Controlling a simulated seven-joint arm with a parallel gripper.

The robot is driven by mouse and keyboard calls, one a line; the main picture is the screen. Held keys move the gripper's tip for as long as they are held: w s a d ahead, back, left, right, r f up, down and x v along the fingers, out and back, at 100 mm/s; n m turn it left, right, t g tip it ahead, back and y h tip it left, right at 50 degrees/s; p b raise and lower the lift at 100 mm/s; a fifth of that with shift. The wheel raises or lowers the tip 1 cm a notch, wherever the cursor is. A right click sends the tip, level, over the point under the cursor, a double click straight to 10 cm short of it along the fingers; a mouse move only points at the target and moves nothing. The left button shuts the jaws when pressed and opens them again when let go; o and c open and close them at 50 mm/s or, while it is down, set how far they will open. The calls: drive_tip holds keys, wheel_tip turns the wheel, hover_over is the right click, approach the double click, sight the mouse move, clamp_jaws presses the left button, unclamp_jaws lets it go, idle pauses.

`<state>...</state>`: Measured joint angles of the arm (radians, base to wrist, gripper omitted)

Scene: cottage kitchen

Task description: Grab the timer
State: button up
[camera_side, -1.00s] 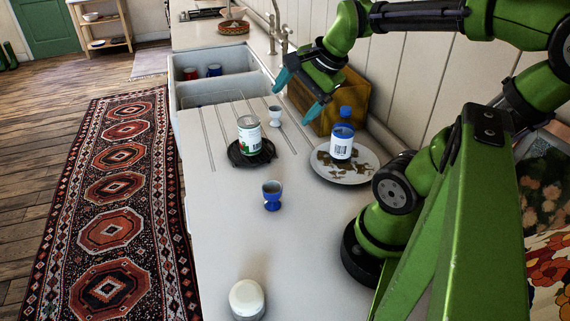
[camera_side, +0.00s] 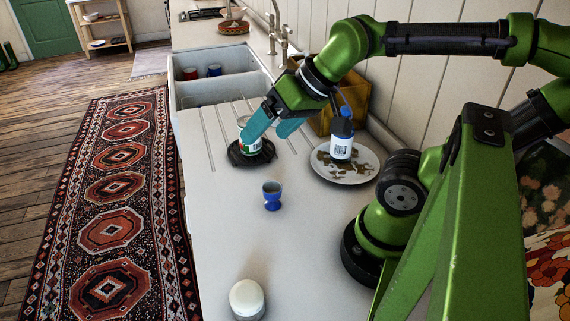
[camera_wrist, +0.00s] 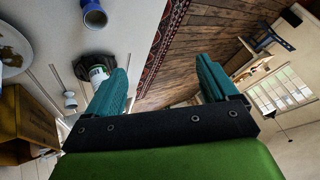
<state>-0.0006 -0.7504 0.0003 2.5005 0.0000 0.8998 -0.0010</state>
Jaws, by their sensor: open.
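I cannot pick out a timer for sure. A round white-topped thing (camera_side: 247,299) stands alone at the front of the counter; its details are too small to tell whether it is the timer. My gripper (camera_side: 264,135) is open and empty, farther back along the counter. Its teal fingers partly cover a labelled can (camera_side: 243,123) on a black trivet (camera_side: 236,158) in the side view. The white-topped thing is not in the wrist view.
A blue egg cup (camera_side: 272,195) stands between the trivet and the white-topped thing. A wooden box (camera_side: 356,95) is against the wall. A pale cup (camera_wrist: 70,101) shows in the wrist view. The front counter is mostly clear.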

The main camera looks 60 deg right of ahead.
idle(0.3)
drive_tip(key=shift+o, duration=0.8)
